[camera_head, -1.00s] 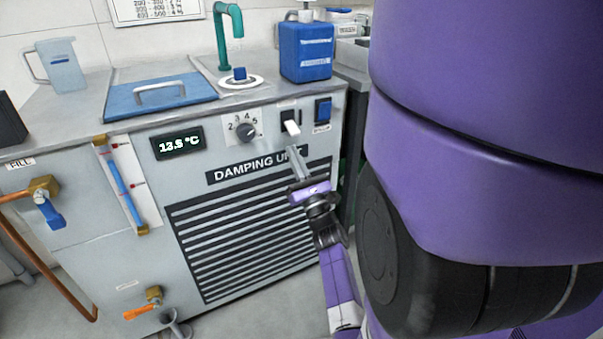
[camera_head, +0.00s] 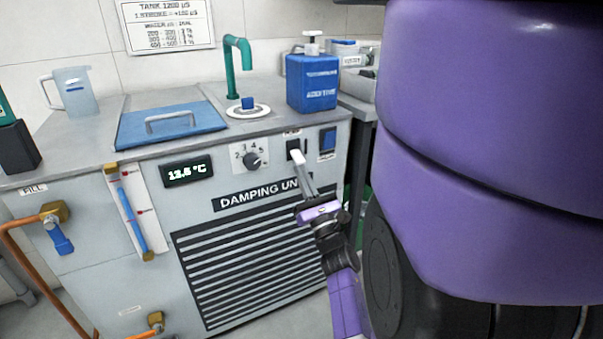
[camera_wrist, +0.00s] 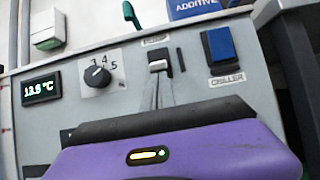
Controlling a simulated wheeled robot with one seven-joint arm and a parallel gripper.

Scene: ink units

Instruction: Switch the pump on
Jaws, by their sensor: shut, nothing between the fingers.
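The damping unit's front panel (camera_head: 222,178) carries the pump switch (camera_head: 294,146), a black plate with a pale lever, between the dial and the blue chiller switch. The pump switch also shows in the wrist view (camera_wrist: 158,64), under a small blurred label. My gripper (camera_head: 303,172) is shut and empty, its thin grey fingers pointing up at the switch from below. In the wrist view the fingertips (camera_wrist: 157,84) end just under the lever. They overlap or nearly meet it; I cannot tell whether they touch. The lever's exact tilt is partly hidden by the fingers.
The chiller switch (camera_head: 327,143) is close on the right, the dial (camera_head: 252,160) on the left. The display (camera_head: 188,171) reads about 13.5 °C. A blue additive bottle (camera_head: 312,82) stands on the counter above. My purple arm covers the right side.

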